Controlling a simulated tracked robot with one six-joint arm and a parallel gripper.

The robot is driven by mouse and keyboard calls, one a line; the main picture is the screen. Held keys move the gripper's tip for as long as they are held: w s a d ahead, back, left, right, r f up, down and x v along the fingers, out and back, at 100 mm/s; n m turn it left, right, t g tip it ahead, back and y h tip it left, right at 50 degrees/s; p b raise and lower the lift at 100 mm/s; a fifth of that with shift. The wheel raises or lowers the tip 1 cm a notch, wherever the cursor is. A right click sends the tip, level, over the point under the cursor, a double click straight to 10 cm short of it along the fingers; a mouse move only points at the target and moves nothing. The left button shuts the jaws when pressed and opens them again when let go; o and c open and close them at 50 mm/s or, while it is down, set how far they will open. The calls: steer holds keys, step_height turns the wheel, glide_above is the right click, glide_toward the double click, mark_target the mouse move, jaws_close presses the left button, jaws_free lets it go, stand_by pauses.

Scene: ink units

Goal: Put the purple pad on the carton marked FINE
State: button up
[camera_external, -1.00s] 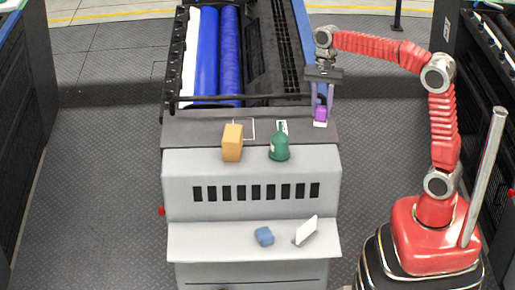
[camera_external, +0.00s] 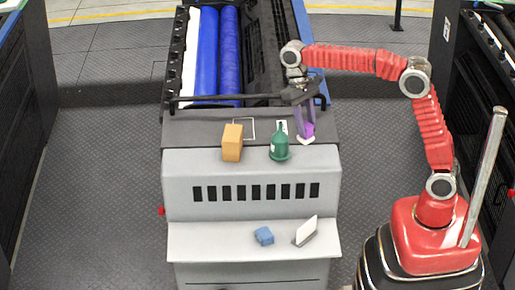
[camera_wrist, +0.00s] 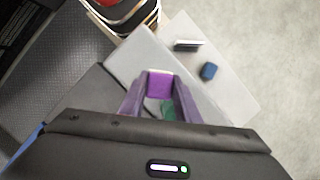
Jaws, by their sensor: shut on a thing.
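The purple pad (camera_external: 308,129) is clamped between my gripper's fingers, with a white part under it. My gripper (camera_external: 304,131) is shut on it, tilted, at the right end of the dark top ledge, to the right of the green bottle (camera_external: 279,150). I cannot tell whether the pad clears the ledge. In the wrist view the pad (camera_wrist: 160,84) shows between the purple fingers. An orange box (camera_external: 232,143) stands on the ledge left of the bottle. No FINE lettering is legible on anything.
A white outline (camera_external: 252,128) is on the ledge behind the box, and a small marked white label (camera_external: 282,127) is behind the bottle. The lower shelf (camera_external: 200,240) holds a blue block (camera_external: 263,236) and a tilted white card (camera_external: 306,231); its left part is free.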

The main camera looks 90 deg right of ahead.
steer(key=w+a+f+n+g+h, duration=0.1)
steer(key=w+a+f+n+h, duration=0.1)
steer(key=w+a+n, duration=0.55)
steer(key=w+d+r+m+t, duration=0.2)
steer(key=w+m, duration=0.3)
steer(key=m, duration=0.3)
steer(key=w+d+r+m+t+y, duration=0.1)
steer(key=w+d+r+m+t, duration=0.1)
steer(key=w+m, duration=0.3)
steer(key=w+d+r+m+t+y, duration=0.1)
steer(key=w+d+r+m, duration=0.1)
steer(key=m, duration=0.9)
steer(key=shift+w+d+r+t, duration=0.2)
steer(key=shift+w+d, duration=0.1)
steer(key=shift+w, duration=0.4)
steer(key=shift+w+d+r+t, duration=0.1)
steer(key=shift+w+d+t, duration=0.15)
steer(key=shift+w, duration=0.45)
steer(key=w+m, duration=0.1)
steer(key=m, duration=0.1)
steer(key=w+d+r+m+t+h, duration=0.1)
steer(key=m, duration=0.1)
steer(key=shift+d+r+m, duration=0.2)
steer(key=shift+m, duration=0.15)
